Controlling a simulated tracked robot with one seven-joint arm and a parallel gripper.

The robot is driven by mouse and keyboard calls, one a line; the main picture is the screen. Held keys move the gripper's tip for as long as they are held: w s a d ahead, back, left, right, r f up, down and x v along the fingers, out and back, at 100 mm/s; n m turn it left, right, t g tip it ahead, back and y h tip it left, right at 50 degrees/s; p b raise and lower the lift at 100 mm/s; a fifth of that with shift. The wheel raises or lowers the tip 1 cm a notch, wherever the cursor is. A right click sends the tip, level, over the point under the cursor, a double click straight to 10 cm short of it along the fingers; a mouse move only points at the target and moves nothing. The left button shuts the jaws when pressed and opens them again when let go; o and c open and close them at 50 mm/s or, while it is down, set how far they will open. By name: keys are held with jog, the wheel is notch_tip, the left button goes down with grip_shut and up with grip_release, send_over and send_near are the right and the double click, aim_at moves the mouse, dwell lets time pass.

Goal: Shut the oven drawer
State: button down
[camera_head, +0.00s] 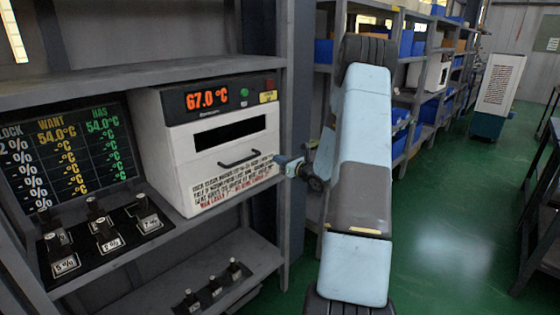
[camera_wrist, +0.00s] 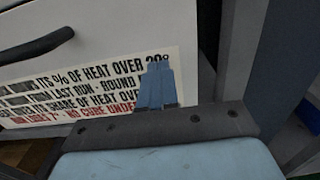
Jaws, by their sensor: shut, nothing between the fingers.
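The oven (camera_head: 200,150) is a white box on a shelf at the left in the head view. Its dark top panel reads 67.0 °C. The oven drawer front (camera_head: 205,166) has a black handle (camera_head: 238,160) and a printed label below it. No gap shows clearly around the drawer, so I cannot tell how far it stands out. My gripper (camera_head: 280,160) is at the right edge of the drawer front. In the wrist view my gripper (camera_wrist: 158,66) is shut and empty, its fingertips over the label (camera_wrist: 90,92), right of the handle (camera_wrist: 36,46). Contact cannot be told.
A dark board (camera_head: 70,150) with percent and temperature columns stands left of the oven, behind several small labelled blocks (camera_head: 105,235). A grey shelf post (camera_head: 296,120) stands right of the oven. Green floor (camera_head: 440,215) is open to the right, beside a dark table (camera_head: 545,220).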

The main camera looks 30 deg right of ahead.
jog(key=v, duration=1.2)
jog(key=shift+s+f, duration=0.15)
jog(key=s+a+r+n+g+y, duration=0.2)
jog(key=s+a+r+n+g, duration=0.25)
jog(key=a, duration=0.45)
jog(key=s+a+r+n+g+y, duration=0.2)
jog(key=a+r+n+g, duration=0.25)
jog(key=a+n, duration=0.35)
jog(key=s+a+r+n+g+y, duration=0.25)
jog(key=s+a+r+n, duration=0.2)
jog(key=a, duration=0.55)
jog(key=s+a+r+n+g+h, duration=0.2)
jog(key=s+a+n+h, duration=0.1)
jog(key=s+n, duration=0.25)
jog(key=s+a+r+n+g+h, duration=0.2)
jog(key=s+n+h, duration=0.15)
jog(key=s, duration=0.25)
jog(key=s+d+r+n+t+h, duration=0.3)
jog(key=s+r+n+t+h, duration=0.1)
jog(key=s, duration=0.4)
jog(key=shift+s+d+r+n+h, duration=0.2)
jog(key=shift+r+n+h, duration=0.45)
jog(key=shift+n, duration=0.65)
